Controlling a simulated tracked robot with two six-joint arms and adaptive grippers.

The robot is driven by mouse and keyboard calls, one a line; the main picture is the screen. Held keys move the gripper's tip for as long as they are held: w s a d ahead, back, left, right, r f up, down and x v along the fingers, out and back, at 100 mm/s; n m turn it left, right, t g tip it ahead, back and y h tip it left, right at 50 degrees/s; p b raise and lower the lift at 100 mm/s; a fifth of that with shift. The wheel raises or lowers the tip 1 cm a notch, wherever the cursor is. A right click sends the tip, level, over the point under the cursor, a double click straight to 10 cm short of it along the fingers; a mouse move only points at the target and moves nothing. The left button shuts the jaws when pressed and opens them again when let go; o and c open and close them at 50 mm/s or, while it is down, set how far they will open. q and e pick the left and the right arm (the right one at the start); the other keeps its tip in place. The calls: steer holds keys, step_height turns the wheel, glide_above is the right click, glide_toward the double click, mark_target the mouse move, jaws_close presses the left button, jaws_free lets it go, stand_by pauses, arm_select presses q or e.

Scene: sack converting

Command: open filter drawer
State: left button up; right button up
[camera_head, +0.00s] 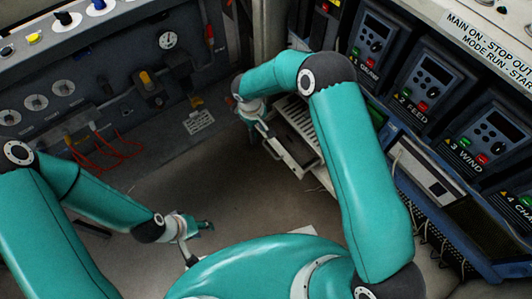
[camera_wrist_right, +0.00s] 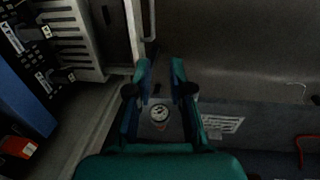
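The filter drawer (camera_head: 293,157) shows in the head view as a pale panel with a bar handle, below a slatted vent, partly hidden by my right arm. In the right wrist view a pale bar handle (camera_wrist_right: 149,22) stands beyond the fingertips. My right gripper (camera_head: 258,135) is beside the drawer's left edge in the head view. In the wrist view its two fingers (camera_wrist_right: 161,68) are apart with nothing between them; contact with the handle does not show. My left gripper (camera_head: 205,225) is low over the floor, away from the drawer; its finger gap is too small to tell.
A control cabinet with several modules, such as the feed module (camera_head: 430,80), rises at right. A grey panel with gauges (camera_head: 36,102) and red cables (camera_head: 98,150) stands at left. A small dial (camera_wrist_right: 159,113) shows between the fingers in the wrist view. The brown floor (camera_head: 125,185) is mostly clear.

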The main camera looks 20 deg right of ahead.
mark_target(266, 147)
arm_select(q)
step_height(266, 147, down, 5)
steer(key=b, duration=0.4)
arm_select(e)
steer(key=d+f, duration=0.1)
steer(key=f, duration=0.4)
steer(key=w+d+f, duration=0.1)
steer(key=f, duration=0.5)
steer(key=w+d+f, duration=0.1)
steer(key=f, duration=0.4)
steer(key=shift+w+d+f, duration=0.1)
steer(key=shift+f, duration=0.2)
jaws_close()
arm_select(q)
steer(key=shift+f, duration=0.1)
